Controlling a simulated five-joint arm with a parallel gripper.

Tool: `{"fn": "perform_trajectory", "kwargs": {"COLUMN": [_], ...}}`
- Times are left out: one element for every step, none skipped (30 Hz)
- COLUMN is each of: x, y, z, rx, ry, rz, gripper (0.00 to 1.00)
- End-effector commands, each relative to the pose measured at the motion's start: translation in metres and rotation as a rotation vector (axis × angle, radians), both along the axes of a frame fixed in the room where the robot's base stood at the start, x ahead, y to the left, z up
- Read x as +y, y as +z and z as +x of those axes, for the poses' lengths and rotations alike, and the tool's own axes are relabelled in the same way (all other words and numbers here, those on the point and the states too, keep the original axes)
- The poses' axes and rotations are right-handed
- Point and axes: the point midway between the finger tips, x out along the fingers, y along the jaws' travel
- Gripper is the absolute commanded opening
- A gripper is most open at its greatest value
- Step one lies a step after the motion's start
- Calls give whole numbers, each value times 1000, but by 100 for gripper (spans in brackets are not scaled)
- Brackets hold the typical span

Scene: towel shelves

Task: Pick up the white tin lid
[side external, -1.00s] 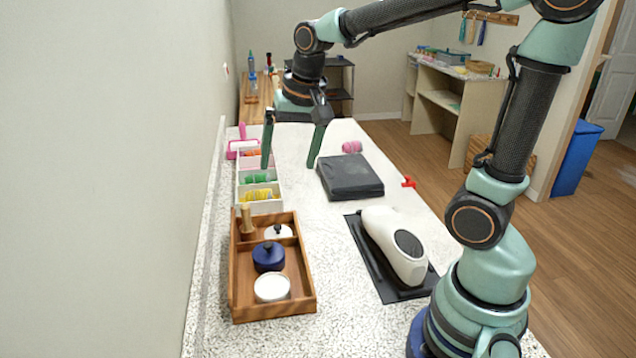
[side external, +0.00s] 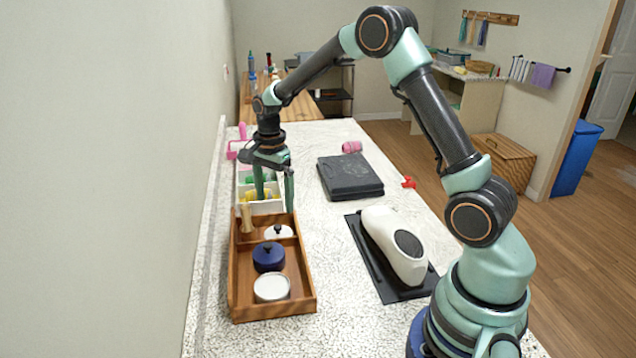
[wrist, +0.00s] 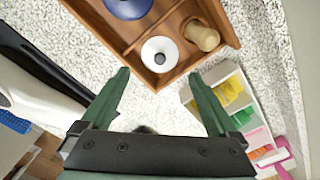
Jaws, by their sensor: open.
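The white tin lid (side external: 279,231) has a dark knob and lies in the far right compartment of the wooden tray (side external: 235,300). It also shows in the wrist view (wrist: 159,54), ahead of the fingertips and roughly centred between them. My gripper (side external: 275,204) is open and empty, pointing down above the far end of the tray, near the white bin. In the wrist view its two green fingers (wrist: 160,72) stand wide apart, with nothing between them. I cannot tell the exact height of the fingertips above the lid.
A wooden peg (side external: 246,217) stands left of the lid. A navy lidded pot (side external: 269,257) and a white round tin (side external: 271,288) sit nearer in the tray. A white divided bin (side external: 243,189) of coloured items stands behind. A black case (side external: 350,177) and white device (side external: 393,243) lie right.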

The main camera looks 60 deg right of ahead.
Motion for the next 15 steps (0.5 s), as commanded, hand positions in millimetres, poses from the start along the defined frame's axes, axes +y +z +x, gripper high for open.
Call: {"fn": "perform_trajectory", "kwargs": {"x": [0,0,0,0,0,0,0,0,0,0,0,0,0,0,0], "y": [-8,-12,-16,-19,-21,-23,-24,-26,-29,-32,-35,-42,-47,-52,-59], "z": [-1,-1,-1,0,0,0,0,0,0,-1,-1,-1,-1,-1,-1], "rx": [4,3,1,1,1,0,0,0,1,1,2,3,4,3,3], "ry": [1,1,1,1,1,2,2,2,2,2,2,2,2,2,2], "rz": [1,1,0,0,0,0,0,0,0,0,0,0,1,1,1], "gripper": [95,95,95,95,95,95,95,95,95,95,95,95,95,95,95]}}
